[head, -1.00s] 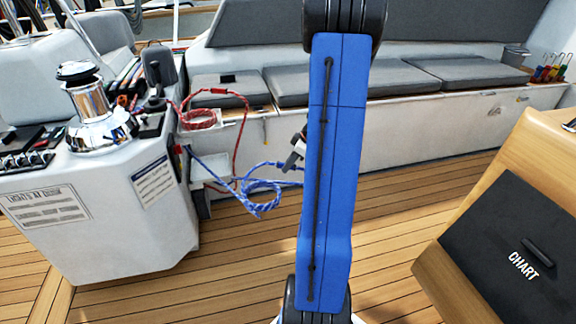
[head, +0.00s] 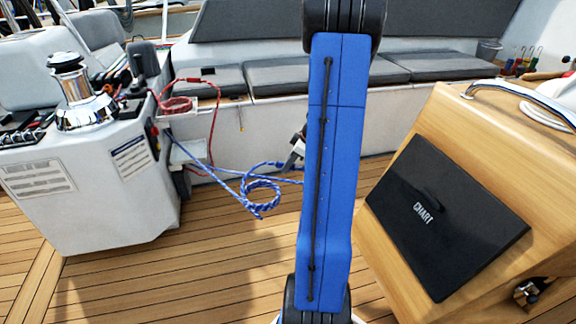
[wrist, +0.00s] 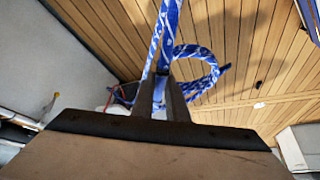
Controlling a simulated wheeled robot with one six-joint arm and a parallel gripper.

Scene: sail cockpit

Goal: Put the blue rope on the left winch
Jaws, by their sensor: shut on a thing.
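The blue rope (head: 262,190), flecked with white, hangs in a loose coil above the deck. It runs from the left console to my gripper (head: 298,148), which is partly hidden behind my blue arm link. In the wrist view the two fingers (wrist: 160,100) are shut on the blue rope (wrist: 205,62), with a loop hanging beyond them. The left winch (head: 85,98), a chrome drum with a black top, stands on the white console at the left. My gripper is well to the right of it and lower. No rope is visible around its drum.
A red rope (head: 212,118) hangs from the console's rear side. Grey cushioned benches (head: 285,80) line the back. A wooden chart table (head: 455,130) with a black CHART panel stands close at the right. Teak deck (head: 200,265) between console and table is clear.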

